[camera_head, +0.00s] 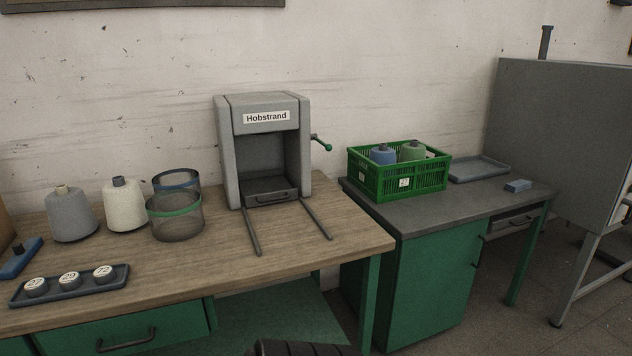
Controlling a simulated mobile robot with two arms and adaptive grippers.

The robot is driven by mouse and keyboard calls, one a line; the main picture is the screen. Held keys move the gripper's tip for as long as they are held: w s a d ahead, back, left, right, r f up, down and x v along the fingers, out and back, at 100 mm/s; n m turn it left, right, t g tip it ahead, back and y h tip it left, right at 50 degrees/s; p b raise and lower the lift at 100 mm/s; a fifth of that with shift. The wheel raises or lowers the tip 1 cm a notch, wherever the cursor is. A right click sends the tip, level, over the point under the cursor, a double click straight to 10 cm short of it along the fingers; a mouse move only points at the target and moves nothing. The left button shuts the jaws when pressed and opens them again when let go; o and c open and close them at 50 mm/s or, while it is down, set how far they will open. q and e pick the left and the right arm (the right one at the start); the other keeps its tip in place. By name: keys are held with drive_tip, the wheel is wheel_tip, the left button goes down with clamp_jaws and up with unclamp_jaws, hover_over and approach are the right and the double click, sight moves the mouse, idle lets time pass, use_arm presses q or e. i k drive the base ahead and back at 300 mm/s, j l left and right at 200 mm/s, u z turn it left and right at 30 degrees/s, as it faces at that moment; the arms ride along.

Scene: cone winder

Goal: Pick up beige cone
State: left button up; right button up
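The beige cone (125,207) is a pale cream yarn cone with a dark tip. It stands upright on the wooden table (330,245) at the left. A grey cone (72,216) stands just left of it. A mesh cylinder with a green rim (175,218) stands close to its right. Neither of my grippers is in view. A dark ribbed shape shows at the bottom edge, and I cannot tell what it is.
A blue-rimmed mesh cylinder (177,179) stands behind the green-rimmed one. A tray (70,286) with numbered discs lies in front. The grey Hobstrand machine (227,152) has two rails toward the front. A green crate (373,183) with cones stands on the right-hand bench (455,211).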

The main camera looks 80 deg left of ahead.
sight(124, 200)
drive_tip(key=u, duration=2.75)
drive_tip(key=l, duration=0.1)
